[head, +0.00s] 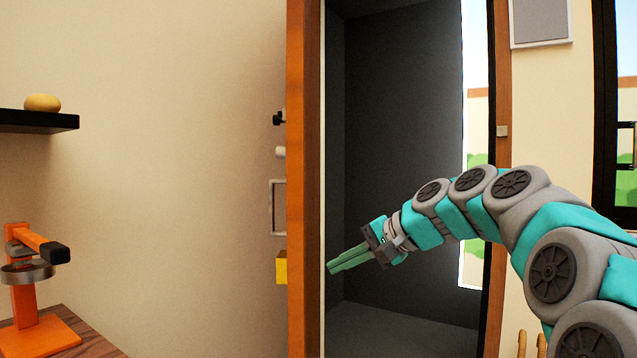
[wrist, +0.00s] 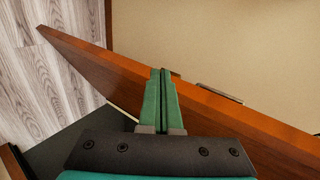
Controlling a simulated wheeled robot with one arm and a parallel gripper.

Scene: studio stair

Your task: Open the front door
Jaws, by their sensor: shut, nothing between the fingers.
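The front door (head: 303,180) is an orange-brown wooden leaf seen nearly edge-on in the head view, apparently swung into the room. To its right is an opening with dark grey walls and a grey floor. In the wrist view the brown door (wrist: 100,68) runs diagonally, ending over the floor. My gripper (head: 332,267) is shut and empty, in front of the opening beside the door's right side. In the wrist view my gripper's fingertips (wrist: 162,72) overlap the door; I cannot tell whether they touch it.
A brown jamb (head: 492,270) with a small metal plate (head: 502,131) stands right of the opening. Daylight and greenery show beside it. At left are a dark shelf (head: 35,122) and an orange device (head: 38,325) on a wooden surface. A yellow object (head: 282,267) is partly hidden behind the door.

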